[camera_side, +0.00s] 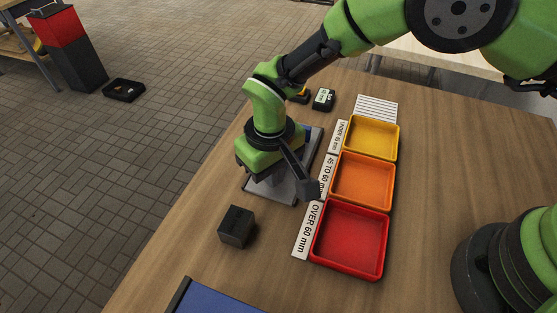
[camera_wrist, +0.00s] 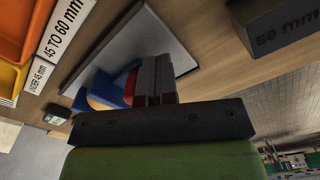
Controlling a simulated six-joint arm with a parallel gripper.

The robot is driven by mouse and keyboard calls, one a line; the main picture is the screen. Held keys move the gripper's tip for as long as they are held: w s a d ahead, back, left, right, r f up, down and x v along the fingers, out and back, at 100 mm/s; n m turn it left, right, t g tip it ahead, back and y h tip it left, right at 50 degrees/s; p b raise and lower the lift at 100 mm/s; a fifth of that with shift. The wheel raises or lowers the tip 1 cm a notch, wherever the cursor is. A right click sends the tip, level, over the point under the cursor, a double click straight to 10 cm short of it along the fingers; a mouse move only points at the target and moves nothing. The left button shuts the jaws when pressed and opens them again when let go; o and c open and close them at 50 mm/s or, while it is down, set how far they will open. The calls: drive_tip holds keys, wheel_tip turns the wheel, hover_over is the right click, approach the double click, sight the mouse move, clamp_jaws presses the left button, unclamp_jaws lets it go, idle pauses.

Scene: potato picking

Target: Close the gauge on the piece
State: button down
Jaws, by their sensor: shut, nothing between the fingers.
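My gripper (camera_side: 262,190) is over a grey plate (camera_side: 285,193) on the table. In the wrist view its fingers (camera_wrist: 152,62) are together with nothing between them. Beyond them, on the grey plate (camera_wrist: 145,40), stands a blue part (camera_wrist: 95,88), probably the gauge, with a red part (camera_wrist: 131,88) against the fingers and a yellow patch (camera_wrist: 97,103) low on it. A blue edge (camera_side: 314,137) shows past my gripper in the side view. The fingers hide part of the gauge, and I cannot tell whether a piece sits inside it.
A dark block (camera_side: 237,226) marked 60 mm (camera_wrist: 285,38) stands left of the plate. Yellow (camera_side: 373,139), orange (camera_side: 363,181) and red (camera_side: 349,240) trays with size labels line the right; they look empty. A blue panel (camera_side: 215,301) is at the front edge.

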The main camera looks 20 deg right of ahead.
drive_tip(key=shift+s+a, duration=0.25)
drive_tip(key=shift+r, duration=0.15)
wheel_tip(320, 180, up, 8)
idle(0.5)
drive_tip(key=s+d+r+m+t+y, duration=0.1)
drive_tip(key=d+r+m, duration=0.1)
drive_tip(key=d+r, duration=0.5)
drive_tip(key=s+d+r+m+t+y, duration=0.1)
drive_tip(key=d+r+t, duration=0.1)
drive_tip(key=d+r, duration=0.5)
drive_tip(key=s+d+r+m+t, duration=0.2)
drive_tip(key=s+d+r, duration=0.1)
drive_tip(key=s, duration=0.4)
drive_tip(key=s+d+r+m+t, duration=0.2)
drive_tip(key=s+d+r, duration=0.1)
drive_tip(key=s+d, duration=0.2)
drive_tip(key=s, duration=0.2)
drive_tip(key=shift+s+d+r, duration=0.3)
drive_tip(key=shift+s+d, duration=0.05)
drive_tip(key=shift+s, duration=0.05)
